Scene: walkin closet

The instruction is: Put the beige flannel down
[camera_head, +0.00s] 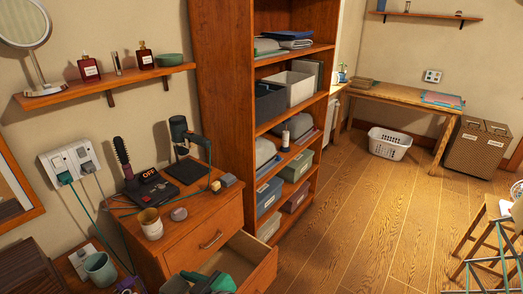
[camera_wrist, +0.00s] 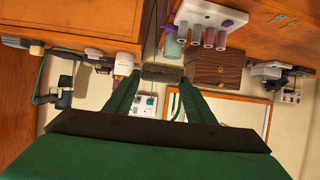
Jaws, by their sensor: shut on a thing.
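In the wrist view, my gripper (camera_wrist: 158,84) has its two green fingers closed on a small grey-brown folded cloth, which looks like the beige flannel (camera_wrist: 162,73). The flannel is held at the fingertips, clear of the surfaces around it as far as I can tell. In the head view, green and dark parts at the bottom edge, in front of the open drawer, look like my gripper (camera_head: 200,283). The flannel cannot be made out there.
A lower surface at left holds a teal cup (camera_head: 100,268).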

